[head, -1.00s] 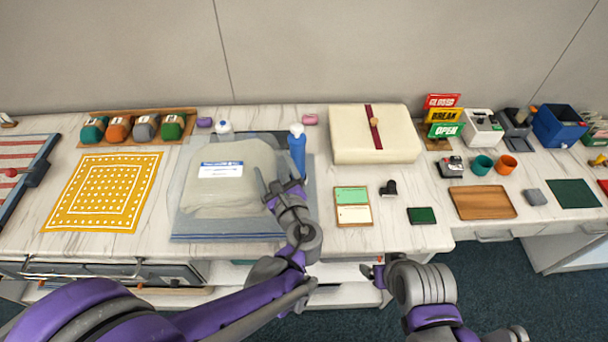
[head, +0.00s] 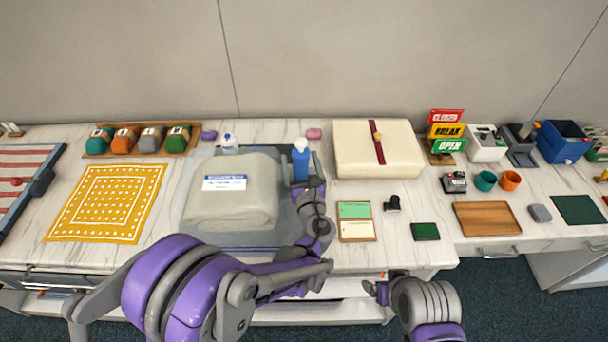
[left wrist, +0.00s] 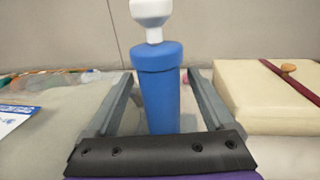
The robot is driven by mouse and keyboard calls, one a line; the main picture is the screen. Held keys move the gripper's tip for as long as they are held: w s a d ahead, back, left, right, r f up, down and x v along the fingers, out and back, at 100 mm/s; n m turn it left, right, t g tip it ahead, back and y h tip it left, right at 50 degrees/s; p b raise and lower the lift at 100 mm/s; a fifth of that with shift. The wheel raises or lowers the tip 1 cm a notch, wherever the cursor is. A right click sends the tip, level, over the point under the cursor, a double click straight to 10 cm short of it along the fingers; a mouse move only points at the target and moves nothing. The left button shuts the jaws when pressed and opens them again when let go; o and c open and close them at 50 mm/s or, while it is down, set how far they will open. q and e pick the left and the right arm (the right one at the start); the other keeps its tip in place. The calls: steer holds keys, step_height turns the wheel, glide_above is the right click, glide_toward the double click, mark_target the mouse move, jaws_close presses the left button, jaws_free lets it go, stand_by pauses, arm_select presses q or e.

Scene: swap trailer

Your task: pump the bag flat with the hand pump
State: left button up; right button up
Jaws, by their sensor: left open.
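The hand pump (head: 300,162) is a blue cylinder with a white knob on top, standing upright at the right side of the bag's tray. The bag (head: 232,205) is pale grey-white, puffed up, with a white and blue label, on a grey-blue tray (head: 258,240). My left gripper (head: 304,182) is open at the pump. In the left wrist view the pump's blue body (left wrist: 160,95) stands between its two spread fingers (left wrist: 157,78), with a gap visible on each side. My right gripper (head: 376,291) is low in front of the counter's edge, away from the pump; its jaw opening is unclear.
A cream box with a red ribbon (head: 350,150) stands right of the pump. A green and cream card board (head: 356,230) and a small black item (head: 391,203) lie in front of it. A white bottle (head: 229,142) and a pink block (head: 314,134) are behind. A yellow cloth (head: 105,203) lies left.

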arm_select(q)
steer(key=shift+w+a, duration=0.2)
steer(key=shift+w, duration=0.9)
